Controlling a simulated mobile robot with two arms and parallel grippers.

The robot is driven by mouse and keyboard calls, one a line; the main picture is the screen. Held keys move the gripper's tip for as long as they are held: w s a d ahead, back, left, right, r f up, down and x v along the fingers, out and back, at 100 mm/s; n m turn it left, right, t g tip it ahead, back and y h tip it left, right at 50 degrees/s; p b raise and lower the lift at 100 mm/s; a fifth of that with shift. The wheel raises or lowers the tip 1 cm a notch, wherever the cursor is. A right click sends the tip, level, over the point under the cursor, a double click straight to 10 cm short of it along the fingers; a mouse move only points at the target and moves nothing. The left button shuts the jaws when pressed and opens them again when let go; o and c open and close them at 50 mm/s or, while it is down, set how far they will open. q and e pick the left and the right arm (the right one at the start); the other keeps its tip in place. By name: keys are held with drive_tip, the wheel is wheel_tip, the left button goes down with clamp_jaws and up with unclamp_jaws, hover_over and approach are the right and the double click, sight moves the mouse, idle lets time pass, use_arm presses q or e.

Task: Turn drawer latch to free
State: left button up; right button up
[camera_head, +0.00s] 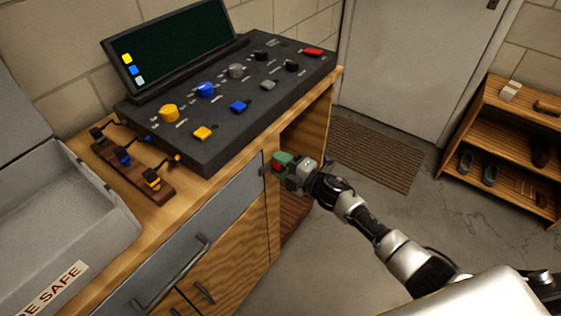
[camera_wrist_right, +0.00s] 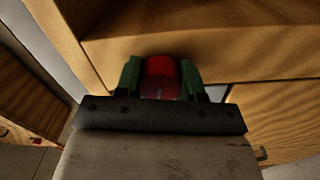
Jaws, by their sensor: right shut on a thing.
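The drawer latch shows as a red round knob (camera_wrist_right: 160,78) at the wooden front of the cabinet in the right wrist view. In the head view a bit of its red (camera_head: 277,169) shows at the cabinet's right front edge. My right gripper (camera_head: 283,163) reaches in from the right, its green fingers on both sides of the knob, shut on it. The grey drawer front (camera_head: 205,238) with a dark bar handle (camera_head: 175,270) is left of the gripper and looks closed. The fingers partly hide the latch, so its turn angle cannot be told. My left gripper is not in view.
A black control panel (camera_head: 190,150) with coloured knobs and a dark screen (camera_head: 175,48) stands on the wooden cabinet. A grey open case (camera_head: 60,215) sits at left. A doormat (camera_head: 375,150) and wooden shoe rack (camera_head: 510,140) are beyond my arm. Floor in front is clear.

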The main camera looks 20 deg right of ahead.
drive_tip(key=m+p, duration=0.2)
drive_tip(key=m, duration=0.1)
drive_tip(key=shift+r+m, duration=0.1)
drive_tip(key=shift+m, duration=0.3)
drive_tip(key=m+p, duration=0.2)
drive_tip(key=m, duration=0.2)
drive_tip(key=shift+m, duration=0.3)
drive_tip(key=m+p, duration=0.1)
drive_tip(key=m, duration=0.2)
drive_tip(key=shift+m+p, duration=0.3)
drive_tip(key=shift+m, duration=1.8)
drive_tip(key=o, duration=0.9)
drive_tip(key=v, duration=1)
drive_tip(key=shift+s+d, duration=0.3)
